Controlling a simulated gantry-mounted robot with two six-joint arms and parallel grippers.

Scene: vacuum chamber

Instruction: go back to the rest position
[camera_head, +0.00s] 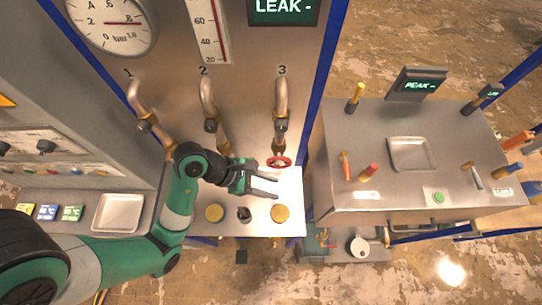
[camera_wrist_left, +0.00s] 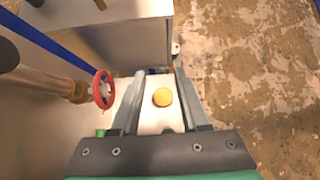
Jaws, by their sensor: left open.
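My left gripper (camera_head: 264,187) is open and empty. In the head view it is above the white shelf below the pipes, just left of and below the red valve wheel (camera_head: 279,162) under pipe 3. In the left wrist view the gripper (camera_wrist_left: 161,90) shows two spread fingers with a yellow round cap (camera_wrist_left: 162,97) on the shelf between them in the picture. The red wheel also shows left of the fingers in that view (camera_wrist_left: 103,89). My right gripper is in neither view.
The panel carries pipes 1 (camera_head: 139,100), 2 (camera_head: 208,95) and 3 (camera_head: 281,100). Yellow caps (camera_head: 214,213) sit on the shelf (camera_head: 293,190). A steel bench (camera_head: 345,135) with a tray (camera_head: 409,138) and tools stands right. Another tray (camera_head: 119,199) lies left.

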